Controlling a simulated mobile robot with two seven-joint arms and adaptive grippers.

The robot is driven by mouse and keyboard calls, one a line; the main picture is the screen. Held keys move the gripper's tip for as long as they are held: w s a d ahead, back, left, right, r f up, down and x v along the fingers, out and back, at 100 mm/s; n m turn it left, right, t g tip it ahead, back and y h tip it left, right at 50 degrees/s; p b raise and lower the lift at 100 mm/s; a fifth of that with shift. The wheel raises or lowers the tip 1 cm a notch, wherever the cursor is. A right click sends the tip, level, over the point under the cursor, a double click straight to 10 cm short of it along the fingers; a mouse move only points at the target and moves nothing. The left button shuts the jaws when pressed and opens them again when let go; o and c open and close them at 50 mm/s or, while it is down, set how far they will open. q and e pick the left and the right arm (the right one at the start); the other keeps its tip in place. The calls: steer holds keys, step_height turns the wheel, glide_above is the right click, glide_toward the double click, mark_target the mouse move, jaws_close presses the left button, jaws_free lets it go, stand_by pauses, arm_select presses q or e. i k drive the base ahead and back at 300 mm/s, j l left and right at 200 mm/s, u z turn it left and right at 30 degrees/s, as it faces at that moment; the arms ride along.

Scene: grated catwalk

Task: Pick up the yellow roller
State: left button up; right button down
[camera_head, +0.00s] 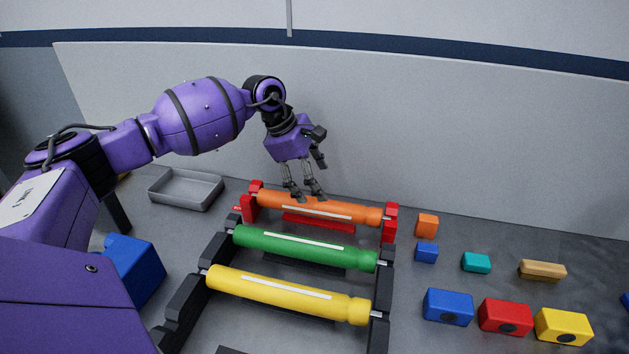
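The yellow roller (290,294) lies nearest me in a dark rack, its ends at the side supports, with a white strip along its top. The green roller (305,248) lies behind it, and the orange roller (335,208) lies farthest back between red end supports. My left gripper (310,182) points down at the back of the rack, away from the yellow roller. Its fingers look spread and empty. The fingertips overlap the orange roller in the picture; I cannot tell whether they touch it. My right gripper is not in view.
A grey tray (186,188) sits at the back left, and a blue box (134,268) stands left of the rack. Several small coloured blocks, such as a teal one (475,262), and larger boxes, such as a red one (505,317), stand on the right. A wall (450,130) closes the back.

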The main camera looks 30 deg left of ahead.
mark_target(318, 301)
steer(key=k, duration=1.5)
